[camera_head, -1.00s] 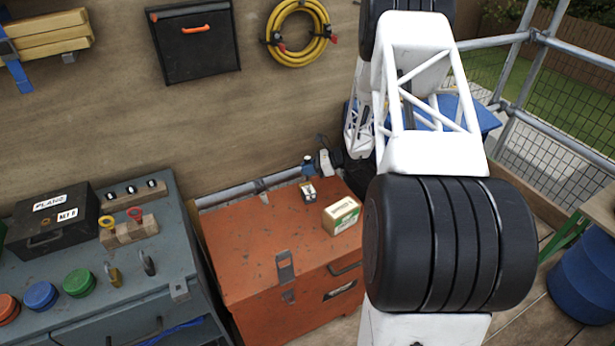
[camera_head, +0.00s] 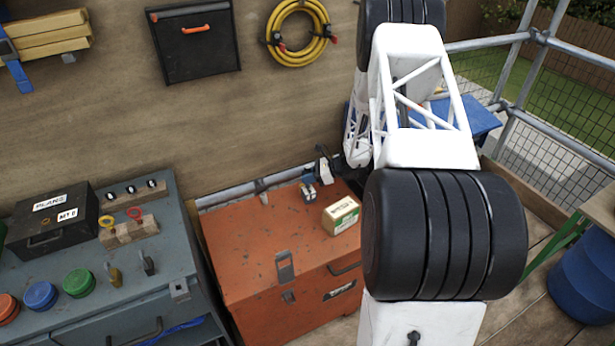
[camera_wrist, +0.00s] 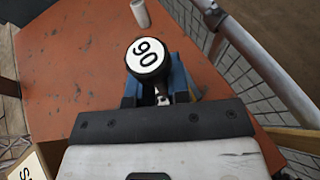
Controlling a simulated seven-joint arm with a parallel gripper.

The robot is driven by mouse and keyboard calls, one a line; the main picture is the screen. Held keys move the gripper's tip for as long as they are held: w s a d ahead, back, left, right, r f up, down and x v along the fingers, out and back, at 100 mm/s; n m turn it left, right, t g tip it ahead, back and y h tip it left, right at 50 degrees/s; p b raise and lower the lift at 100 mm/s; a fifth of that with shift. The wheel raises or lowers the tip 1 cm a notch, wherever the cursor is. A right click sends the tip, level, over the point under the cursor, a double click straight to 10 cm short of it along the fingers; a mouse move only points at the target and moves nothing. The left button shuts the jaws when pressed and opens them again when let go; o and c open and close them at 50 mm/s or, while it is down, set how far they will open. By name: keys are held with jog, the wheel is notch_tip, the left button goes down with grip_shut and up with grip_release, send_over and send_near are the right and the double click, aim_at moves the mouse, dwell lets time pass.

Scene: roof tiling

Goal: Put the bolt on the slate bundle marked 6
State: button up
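My gripper (camera_head: 309,181) is low over the far part of the orange chest. In the wrist view its blue fingers (camera_wrist: 155,88) stand apart on either side of a small dark piece with a round white face (camera_wrist: 146,55). The face bears figures that look like 90, or 06 the other way up. I cannot tell whether this piece is the bolt. A small dark and pale object (camera_head: 308,193) is just under the fingers in the head view. I see no grip on it. I cannot make out a slate bundle marked 6.
The orange chest (camera_head: 240,250) also carries a small carton (camera_head: 341,215), right of my gripper. A white cylinder (camera_wrist: 141,13) lies farther along its top. A grey bench (camera_head: 150,290) with a black case (camera_head: 50,222) stands left. Railings (camera_head: 560,50) border the right.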

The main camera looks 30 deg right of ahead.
jog(key=o, duration=0.4)
jog(key=shift+r, duration=0.15)
jog(key=shift+s+d+r, duration=0.15)
jog(key=shift+d+r, duration=0.05)
jog(key=shift+d, duration=0.1)
jog(key=r, duration=0.2)
jog(key=d+r, duration=0.1)
jog(key=r, duration=0.2)
jog(key=s+d+r, duration=0.1)
jog(key=r, duration=0.2)
jog(key=shift+a, duration=0.1)
dwell(0.4)
